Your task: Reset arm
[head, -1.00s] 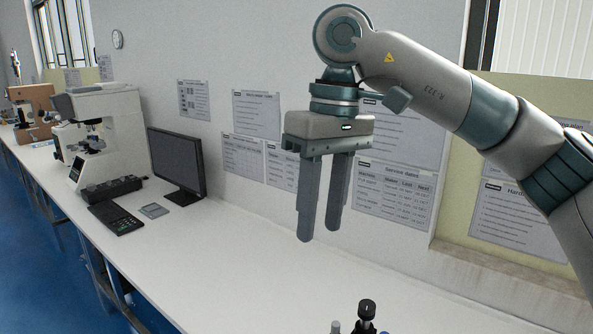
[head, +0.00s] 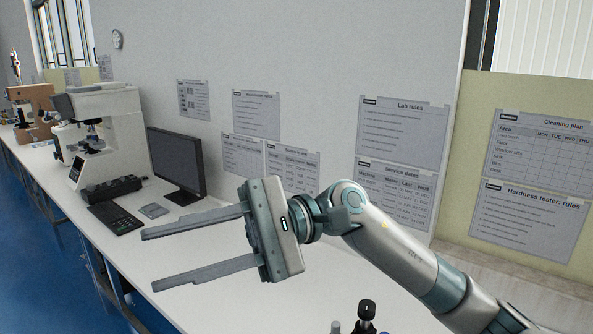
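My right gripper (head: 148,261) is in the middle of the head view, above the white bench. Its arm comes in from the lower right. The two long grey fingers point left and are spread wide apart, with nothing between them. My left gripper does not show.
A white bench (head: 205,285) runs along the wall. On it stand a white hardness tester (head: 118,125), a dark monitor (head: 175,160), a keypad (head: 115,218) and, at the bottom edge, a black-knobbed device (head: 367,312). Papers (head: 402,130) hang on the wall.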

